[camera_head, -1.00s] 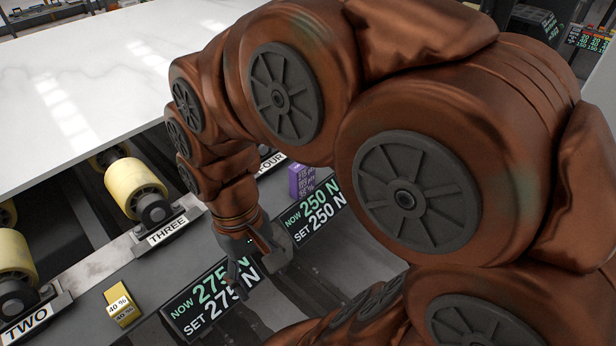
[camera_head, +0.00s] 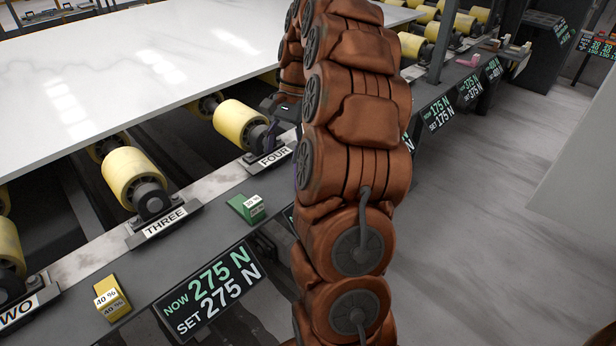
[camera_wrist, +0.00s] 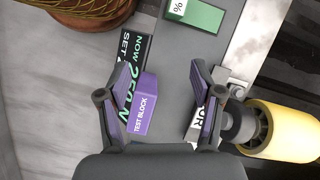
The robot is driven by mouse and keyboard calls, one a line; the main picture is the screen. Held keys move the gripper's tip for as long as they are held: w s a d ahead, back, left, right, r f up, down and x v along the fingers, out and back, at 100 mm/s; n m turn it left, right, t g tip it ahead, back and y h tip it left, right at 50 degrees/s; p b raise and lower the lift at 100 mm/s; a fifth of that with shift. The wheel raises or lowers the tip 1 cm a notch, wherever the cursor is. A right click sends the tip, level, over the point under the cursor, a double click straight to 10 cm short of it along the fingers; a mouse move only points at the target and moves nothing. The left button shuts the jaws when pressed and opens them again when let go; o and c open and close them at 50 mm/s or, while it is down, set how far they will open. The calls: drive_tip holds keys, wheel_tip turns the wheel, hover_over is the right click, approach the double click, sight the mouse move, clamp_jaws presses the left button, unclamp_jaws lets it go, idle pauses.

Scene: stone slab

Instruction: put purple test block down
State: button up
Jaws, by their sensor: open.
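The purple test block (camera_wrist: 142,106), with "TEST BLOCK" in white on it, shows in the wrist view on the grey ledge (camera_wrist: 180,65), next to a black display marked 250. My gripper (camera_wrist: 163,82) is open over it, one finger at each side. The block lies close to the left finger, apart from the right one; whether it touches the left finger I cannot tell. In the head view my arm hides the block and most of the gripper.
A green block (camera_head: 247,208) and a yellow block (camera_head: 112,298) sit on the ledge. Yellow rollers (camera_head: 133,183) line its far side under a large white slab (camera_head: 150,70). A display reading 275 N (camera_head: 208,290) hangs at the near edge.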

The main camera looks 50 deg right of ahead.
drive_tip(key=d+f+m, duration=0.1)
drive_tip(key=d, duration=0.2)
drive_tip(key=d+f+m, duration=0.1)
drive_tip(key=d, duration=0.2)
drive_tip(key=d+f+m+b, duration=0.1)
drive_tip(key=d, duration=0.2)
drive_tip(key=shift+s+f+t, duration=0.2)
drive_tip(key=shift+s+t, duration=0.05)
drive_tip(key=shift+t, duration=0.05)
drive_tip(key=shift+s+d+f+m, duration=0.1)
drive_tip(key=shift+d+f+m, duration=0.15)
drive_tip(key=shift+d+m, duration=0.1)
drive_tip(key=shift+b+x, duration=0.6)
drive_tip(key=shift+x, duration=3.2)
drive_tip(key=shift+s+a+r, duration=0.1)
drive_tip(key=shift+a, duration=0.1)
clamp_jaws()
